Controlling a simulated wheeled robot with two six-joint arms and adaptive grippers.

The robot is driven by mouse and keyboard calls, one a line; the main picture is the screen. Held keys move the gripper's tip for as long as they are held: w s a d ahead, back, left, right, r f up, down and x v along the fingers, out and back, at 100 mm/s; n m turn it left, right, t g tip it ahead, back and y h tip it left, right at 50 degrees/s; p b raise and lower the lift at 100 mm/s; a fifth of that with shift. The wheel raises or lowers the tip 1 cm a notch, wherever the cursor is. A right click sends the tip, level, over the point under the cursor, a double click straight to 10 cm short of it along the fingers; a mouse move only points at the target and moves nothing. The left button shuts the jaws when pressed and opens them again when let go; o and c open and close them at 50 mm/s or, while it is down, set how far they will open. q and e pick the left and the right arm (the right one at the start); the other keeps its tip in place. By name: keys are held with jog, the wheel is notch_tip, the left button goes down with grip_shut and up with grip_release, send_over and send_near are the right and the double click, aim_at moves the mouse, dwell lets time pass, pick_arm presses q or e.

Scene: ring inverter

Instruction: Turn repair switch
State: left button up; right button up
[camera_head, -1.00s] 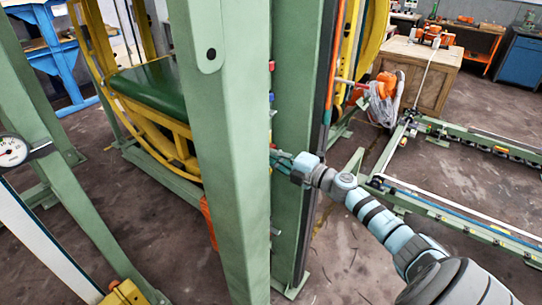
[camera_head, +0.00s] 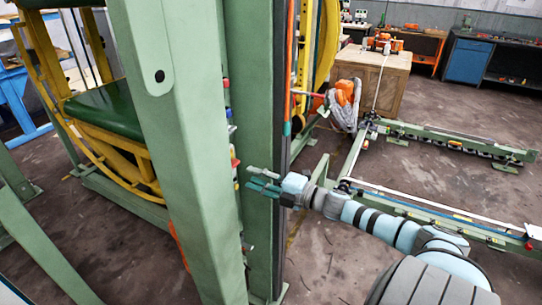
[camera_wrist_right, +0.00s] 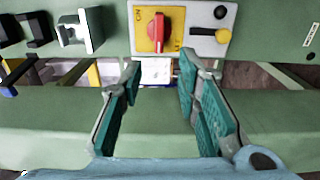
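A red rotary switch (camera_wrist_right: 157,32) sits on a yellow plate at the upper middle of the right wrist view, with its handle roughly upright. It is set in a green panel and is likely the repair switch, though I cannot read its label. My right gripper (camera_wrist_right: 155,70) is open and empty, its two teal fingers apart below the switch and not touching it. In the head view my right gripper (camera_head: 256,185) is beside the green post, close to small coloured controls (camera_head: 234,165) on the post's edge. My left gripper is out of view.
Next to the switch are a yellow button and a black button (camera_wrist_right: 222,12). Black knobs and a white-and-black switch (camera_wrist_right: 78,32) are to its left. The green post (camera_head: 175,150) and yellow ring frame (camera_head: 95,150) block the left. Green rails (camera_head: 430,205) lie on the floor at right.

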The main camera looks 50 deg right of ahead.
jog(key=shift+v, duration=2.7)
